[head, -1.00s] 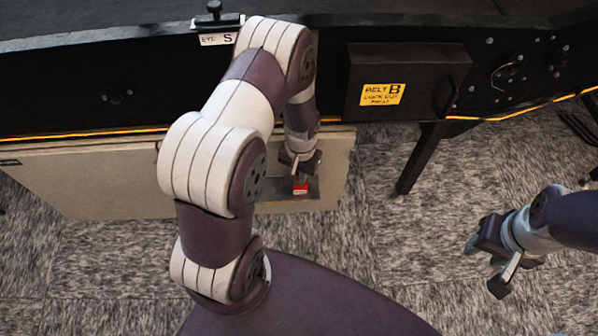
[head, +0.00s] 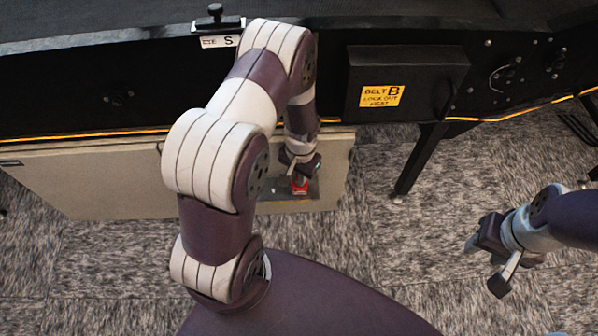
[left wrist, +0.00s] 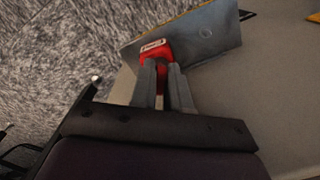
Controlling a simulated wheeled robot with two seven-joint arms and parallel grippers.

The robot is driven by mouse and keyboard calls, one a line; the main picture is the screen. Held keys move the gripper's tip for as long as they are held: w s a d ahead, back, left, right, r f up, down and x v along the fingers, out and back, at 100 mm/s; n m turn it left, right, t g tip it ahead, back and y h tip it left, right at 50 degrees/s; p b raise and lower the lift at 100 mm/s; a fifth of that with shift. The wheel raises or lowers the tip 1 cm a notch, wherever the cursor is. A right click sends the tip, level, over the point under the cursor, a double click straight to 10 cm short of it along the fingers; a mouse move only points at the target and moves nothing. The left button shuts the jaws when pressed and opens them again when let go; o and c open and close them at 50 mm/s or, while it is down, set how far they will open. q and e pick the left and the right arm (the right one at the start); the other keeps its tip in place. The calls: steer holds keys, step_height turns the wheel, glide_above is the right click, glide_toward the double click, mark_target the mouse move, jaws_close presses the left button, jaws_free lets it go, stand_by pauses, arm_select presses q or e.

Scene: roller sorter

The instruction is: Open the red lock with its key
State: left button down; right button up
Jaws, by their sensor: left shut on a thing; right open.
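The red lock (head: 300,186) has a white label and shows against a grey plate low on the beige panel. In the left wrist view the lock (left wrist: 153,50) shows at my left fingertips, and red continues down between them. My left gripper (left wrist: 162,75) is shut on the red lock, as far as I can see; the fingers hide part of it. In the head view my left gripper (head: 301,170) is just above the label. I cannot make out a separate key. My right gripper (head: 487,262) is open and empty over the carpet, far to the right.
A black leg (head: 420,160) stands right of the panel.

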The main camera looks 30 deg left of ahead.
arm_select(q)
steer(key=shift+r+m+p, duration=0.2)
steer(key=shift+m+p, duration=0.85)
steer(key=shift+m, duration=0.65)
steer(key=shift+w+r+m+p, duration=0.15)
steer(key=shift+m+p, duration=0.35)
steer(key=shift+m, duration=0.25)
steer(key=shift+w+f+m+p, duration=0.15)
steer(key=shift+m+p, duration=0.35)
steer(key=shift+m, duration=0.25)
steer(key=shift+w+r+m+p, duration=0.1)
steer(key=shift+m+p, duration=1.1)
steer(key=shift+m, duration=1)
steer(key=shift+f, duration=0.2)
steer(key=shift+s, duration=0.2)
steer(key=r+p, duration=0.5)
steer(key=shift+s+p, duration=0.2)
steer(key=shift+p, duration=0.1)
